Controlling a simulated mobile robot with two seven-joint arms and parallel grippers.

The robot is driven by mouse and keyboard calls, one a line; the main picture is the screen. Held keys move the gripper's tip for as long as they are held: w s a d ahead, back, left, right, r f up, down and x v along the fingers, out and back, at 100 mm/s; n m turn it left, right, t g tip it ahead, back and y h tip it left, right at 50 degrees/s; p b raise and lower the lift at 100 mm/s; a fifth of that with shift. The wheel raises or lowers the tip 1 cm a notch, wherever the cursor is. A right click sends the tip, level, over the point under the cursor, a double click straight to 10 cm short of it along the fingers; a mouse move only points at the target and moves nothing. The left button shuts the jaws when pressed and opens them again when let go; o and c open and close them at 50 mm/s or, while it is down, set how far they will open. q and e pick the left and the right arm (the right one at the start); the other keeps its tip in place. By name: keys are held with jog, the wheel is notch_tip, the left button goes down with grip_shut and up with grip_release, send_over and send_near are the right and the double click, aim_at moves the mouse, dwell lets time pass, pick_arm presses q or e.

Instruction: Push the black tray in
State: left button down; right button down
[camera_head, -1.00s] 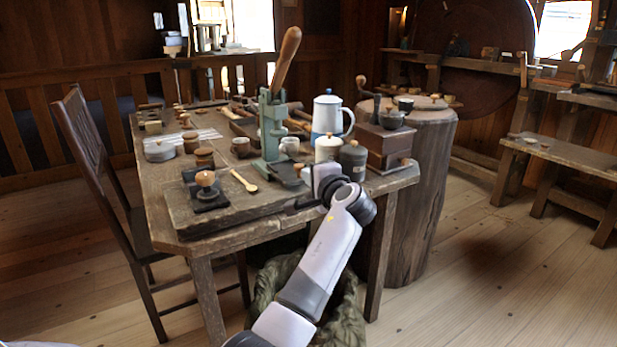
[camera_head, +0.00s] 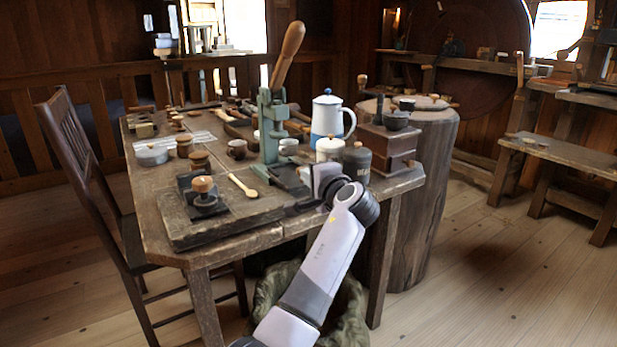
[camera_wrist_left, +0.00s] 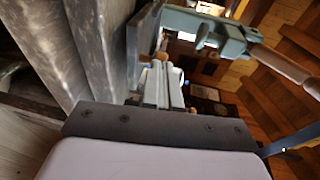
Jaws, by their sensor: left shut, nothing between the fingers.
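The black tray (camera_head: 290,182) is a flat dark plate at the foot of the green lever press (camera_head: 270,135), on its right front side, partly hidden by my left wrist. In the left wrist view a dark slab (camera_wrist_left: 143,42), apparently this tray, stands beside the press (camera_wrist_left: 215,35). My right gripper is not in view.
The press stands on a thick board (camera_head: 225,229) on the wooden table (camera_head: 155,215). A wooden spoon (camera_head: 242,186) and a wood-topped tamper (camera_head: 204,190) lie left of it. Cream and dark canisters (camera_head: 357,160), a blue-white pot (camera_head: 327,116) and a grinder (camera_head: 391,150) crowd the right.

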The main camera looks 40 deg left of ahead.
aim_at(299, 168)
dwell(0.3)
pick_arm(q)
jog(key=shift+w+a+r, duration=0.15)
jog(key=shift+a, duration=0.2)
jog(key=x, duration=0.1)
jog(key=p+x, duration=0.1)
jog(key=x, duration=0.1)
jog(key=shift+a+r+p, duration=0.2)
jog(key=shift+a+p, duration=0.2)
jog(key=shift+a, duration=0.3)
jog(key=shift+a+r, duration=0.1)
jog(key=shift+r, duration=0.05)
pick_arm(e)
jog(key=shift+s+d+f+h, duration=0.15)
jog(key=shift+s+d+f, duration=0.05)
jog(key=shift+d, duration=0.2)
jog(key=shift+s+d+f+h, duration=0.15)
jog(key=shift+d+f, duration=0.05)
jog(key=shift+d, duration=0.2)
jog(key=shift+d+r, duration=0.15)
